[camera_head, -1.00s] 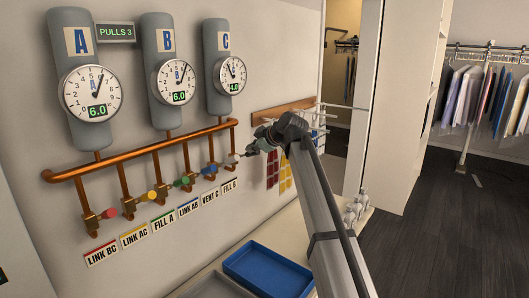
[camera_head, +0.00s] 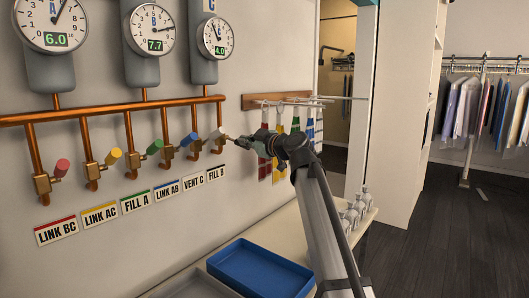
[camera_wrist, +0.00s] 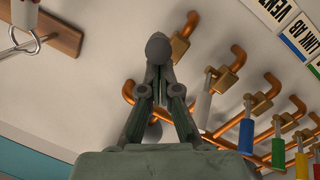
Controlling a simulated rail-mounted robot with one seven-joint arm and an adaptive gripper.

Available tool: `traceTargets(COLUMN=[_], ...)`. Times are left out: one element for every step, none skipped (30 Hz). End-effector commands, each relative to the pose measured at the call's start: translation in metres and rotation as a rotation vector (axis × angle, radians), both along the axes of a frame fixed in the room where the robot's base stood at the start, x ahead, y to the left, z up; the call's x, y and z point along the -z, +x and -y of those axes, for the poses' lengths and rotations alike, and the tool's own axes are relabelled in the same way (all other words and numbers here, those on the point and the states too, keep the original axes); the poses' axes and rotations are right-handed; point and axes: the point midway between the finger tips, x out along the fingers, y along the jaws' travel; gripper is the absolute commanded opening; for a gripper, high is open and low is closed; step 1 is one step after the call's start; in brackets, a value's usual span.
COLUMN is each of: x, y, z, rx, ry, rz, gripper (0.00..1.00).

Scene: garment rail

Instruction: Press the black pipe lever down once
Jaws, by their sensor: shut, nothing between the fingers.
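My gripper (camera_head: 233,140) is shut and empty, at the right end of the copper pipe row in the head view. In the wrist view, its closed fingertips (camera_wrist: 158,48) are in front of the last valve on the left. A dark rounded end, which looks like the black lever (camera_wrist: 153,131), shows between the fingers, and the rest is hidden. Whether they touch I cannot tell. In the head view the black lever cannot be made out behind my gripper; the FILL B label (camera_head: 216,174) is below. Gauge B (camera_head: 152,28) reads 7.7.
White (camera_head: 217,133), blue (camera_head: 188,139), green (camera_head: 155,146), yellow (camera_head: 115,154) and red (camera_head: 62,167) levers line up to the left. A wooden hook rail (camera_head: 262,101) is to the right. A blue tray (camera_head: 262,274) lies on the counter below.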

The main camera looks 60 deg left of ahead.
Motion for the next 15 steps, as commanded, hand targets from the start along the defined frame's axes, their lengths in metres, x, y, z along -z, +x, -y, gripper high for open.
traceTargets(x=[0.010,0.005,0.003,0.003,0.003,0.003,0.003,0.002,0.002,0.001,0.000,-0.002,-0.004,-0.007,-0.011], y=[-0.004,-0.004,-0.003,-0.003,-0.003,-0.002,-0.002,-0.002,-0.002,-0.003,-0.003,-0.003,-0.003,-0.003,-0.004], z=[-0.003,-0.002,-0.002,-0.002,-0.001,-0.001,-0.001,-0.001,-0.001,-0.001,0.000,0.001,0.002,0.003,0.006], rx=[-0.005,-0.004,-0.003,-0.003,-0.003,-0.002,-0.002,-0.002,-0.002,-0.002,-0.002,-0.001,-0.001,-0.001,0.001], ry=[-0.001,-0.002,-0.003,-0.003,-0.003,-0.004,-0.004,-0.004,-0.004,-0.004,-0.004,-0.003,-0.003,-0.002,-0.001], rz=[0.002,0.001,0.002,0.002,0.002,0.002,0.002,0.002,0.002,0.002,0.002,0.002,0.002,0.002,0.001], gripper=[0.00,0.00,0.00,0.00,0.00,0.00,0.00,0.00,0.00,0.00,0.00,0.00,0.00,0.00,0.00])
